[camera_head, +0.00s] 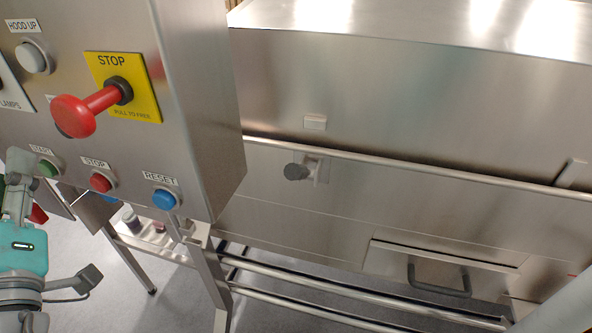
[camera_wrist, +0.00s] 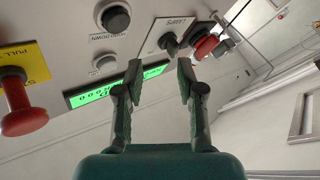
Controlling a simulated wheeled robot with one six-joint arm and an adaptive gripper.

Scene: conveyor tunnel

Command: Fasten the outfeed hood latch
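The steel hood (camera_head: 400,80) covers the tunnel and its lower edge runs along a long rail. A latch with a dark grey knob (camera_head: 296,172) sits on the body just below that edge. A small steel block (camera_head: 315,122) is on the hood above it; the two look apart. A second latch-like lever (camera_head: 571,173) shows at the right edge. Which latch is the outfeed one, I cannot tell. My gripper (camera_wrist: 159,68) is open and empty in the wrist view, pointing at the control panel and away from the latches. No latch shows in the wrist view.
The control box (camera_head: 200,90) stands out at the left, with a red pull STOP knob (camera_head: 75,114) and several buttons. A drawer with a dark handle (camera_head: 440,283) is low on the right. Frame legs and rails (camera_head: 340,290) run below. The wrist view shows a green display (camera_wrist: 100,88).

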